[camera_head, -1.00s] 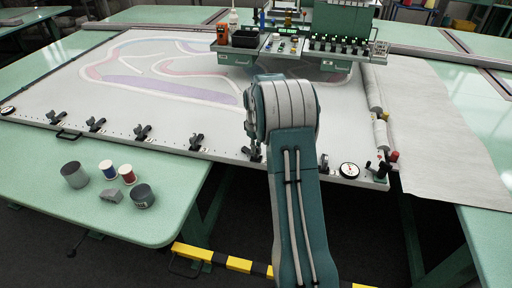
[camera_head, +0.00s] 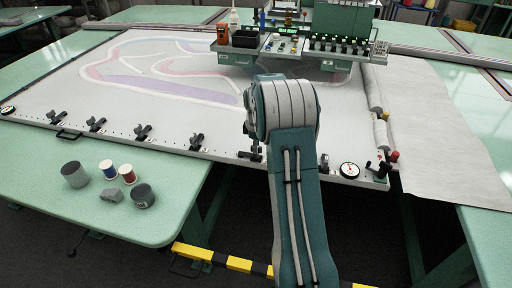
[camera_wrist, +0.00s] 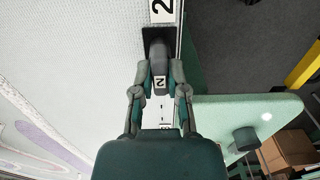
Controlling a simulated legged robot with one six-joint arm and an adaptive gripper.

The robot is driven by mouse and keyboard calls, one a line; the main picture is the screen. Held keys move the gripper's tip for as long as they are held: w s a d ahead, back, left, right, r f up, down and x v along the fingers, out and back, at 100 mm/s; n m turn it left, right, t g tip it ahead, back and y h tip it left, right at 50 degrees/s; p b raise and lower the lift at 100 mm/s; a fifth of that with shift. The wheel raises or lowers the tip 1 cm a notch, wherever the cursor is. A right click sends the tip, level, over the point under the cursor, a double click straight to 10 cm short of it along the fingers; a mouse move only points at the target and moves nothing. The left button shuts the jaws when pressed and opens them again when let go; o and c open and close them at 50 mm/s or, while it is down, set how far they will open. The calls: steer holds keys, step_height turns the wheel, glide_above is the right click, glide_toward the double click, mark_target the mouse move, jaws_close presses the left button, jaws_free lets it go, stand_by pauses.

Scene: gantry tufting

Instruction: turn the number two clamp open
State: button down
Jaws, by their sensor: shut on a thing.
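The number two clamp (camera_wrist: 158,54) is a dark lever on the edge of the white tufting frame. A small tag with a 2 sits on it, and a larger 2 plate (camera_wrist: 162,10) is on the frame beyond it. In the wrist view, my gripper (camera_wrist: 160,76) has one finger on each side of the lever and is shut on it. In the head view, the clamp (camera_head: 250,155) shows just left of my arm, on the front rail. My arm hides most of the gripper there.
Other black clamps line the same rail, including one to the left (camera_head: 196,141) and one to the right (camera_head: 324,163). A round dial (camera_head: 349,170) is at the right corner. Pots and thread spools (camera_head: 108,169) stand on the green table (camera_head: 60,215).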

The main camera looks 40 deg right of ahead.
steer(key=shift+f, duration=0.1)
steer(key=c, duration=0.7)
jaws_free()
steer(key=shift+o, duration=0.2)
step_height(320, 180, up, 12)
steer(key=shift+d, duration=0.1)
